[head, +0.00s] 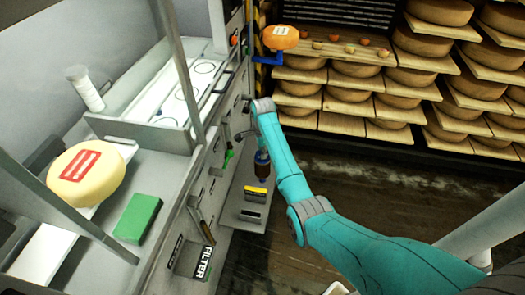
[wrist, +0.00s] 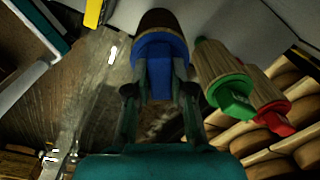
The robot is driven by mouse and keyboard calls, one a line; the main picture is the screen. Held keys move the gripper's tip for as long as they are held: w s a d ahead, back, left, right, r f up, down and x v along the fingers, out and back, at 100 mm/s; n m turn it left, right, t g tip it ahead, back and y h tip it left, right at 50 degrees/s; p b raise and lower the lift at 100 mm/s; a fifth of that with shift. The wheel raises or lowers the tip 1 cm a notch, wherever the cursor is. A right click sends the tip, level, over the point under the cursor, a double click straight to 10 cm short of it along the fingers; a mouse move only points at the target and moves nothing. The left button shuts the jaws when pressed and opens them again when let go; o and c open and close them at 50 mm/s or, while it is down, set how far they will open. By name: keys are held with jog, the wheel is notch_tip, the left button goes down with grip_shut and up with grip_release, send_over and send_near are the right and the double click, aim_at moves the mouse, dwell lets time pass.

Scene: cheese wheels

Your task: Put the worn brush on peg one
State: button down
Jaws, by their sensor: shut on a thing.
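My gripper (wrist: 158,85) is shut on the blue part of a brush-like tool (wrist: 160,50), with a dark brown round end beyond it. In the head view the held tool (head: 262,168) hangs below my wrist, beside the machine's front, apparently in the air. A green tool with a wooden body (wrist: 222,75) and a red one (wrist: 272,115) are to the right in the wrist view. The green one also shows on the machine front (head: 228,157). I cannot tell from wear which tool is worn. Peg numbers are not readable.
The machine front (head: 205,190) stands close left of my arm, with a low shelf bearing yellow and black blocks (head: 256,193). A cheese wheel (head: 86,174) and a green block (head: 137,218) lie on the counter. Cheese racks (head: 350,100) stand behind. The floor (head: 385,185) is clear at right.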

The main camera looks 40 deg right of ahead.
jog(key=c, duration=0.9)
grip_release()
jog(key=shift+f, duration=0.1)
notch_tip(320, 180, up, 12)
jog(key=shift+s+r, duration=0.1)
